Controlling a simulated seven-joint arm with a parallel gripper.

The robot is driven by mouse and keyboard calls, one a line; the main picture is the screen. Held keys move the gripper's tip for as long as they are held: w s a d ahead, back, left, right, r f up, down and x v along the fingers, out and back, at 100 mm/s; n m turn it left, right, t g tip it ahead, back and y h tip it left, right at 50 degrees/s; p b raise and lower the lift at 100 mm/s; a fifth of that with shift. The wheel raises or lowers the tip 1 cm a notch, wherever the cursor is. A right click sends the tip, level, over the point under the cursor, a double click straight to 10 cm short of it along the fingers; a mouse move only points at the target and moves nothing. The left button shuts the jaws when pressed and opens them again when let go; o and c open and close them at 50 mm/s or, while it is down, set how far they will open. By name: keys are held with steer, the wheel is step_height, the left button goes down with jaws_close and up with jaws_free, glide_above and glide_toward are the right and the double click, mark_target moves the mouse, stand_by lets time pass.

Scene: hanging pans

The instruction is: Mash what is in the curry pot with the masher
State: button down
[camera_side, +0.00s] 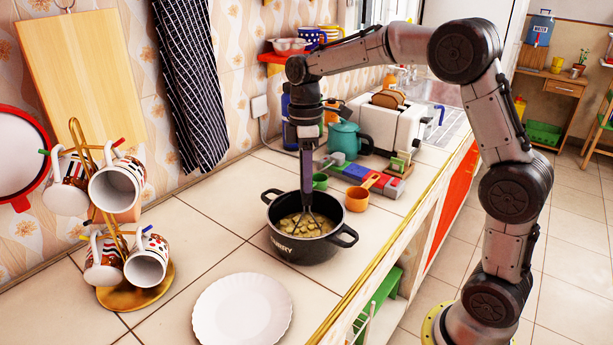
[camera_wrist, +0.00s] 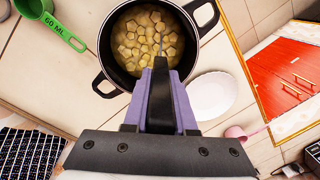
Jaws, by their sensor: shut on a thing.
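The black curry pot (camera_side: 303,248) stands on the tiled counter, upright, with yellowish chunks inside. In the wrist view the pot (camera_wrist: 106,52) is at the top centre, and its chunks (camera_wrist: 138,40) look mostly whole. My gripper (camera_side: 306,178) points straight down above the pot and is shut on the masher. The masher's wire head (camera_side: 306,216) is inside the pot, at the chunks; I cannot tell how deep it presses. In the wrist view my gripper (camera_wrist: 161,98) hides most of the masher.
A white plate (camera_side: 243,310) lies in front of the pot. A mug rack (camera_side: 128,290) with several mugs stands at left. Behind the pot are an orange cup (camera_side: 357,199), a green measuring cup (camera_side: 320,181), a teal kettle (camera_side: 348,138) and a toaster (camera_side: 385,125). The counter edge is at right.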

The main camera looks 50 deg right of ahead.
steer(key=shift+r, duration=1.15)
steer(key=shift+f, duration=0.2)
steer(key=shift+f, duration=0.95)
steer(key=shift+r, duration=1.15)
steer(key=shift+f, duration=0.15)
steer(key=shift+f, duration=1)
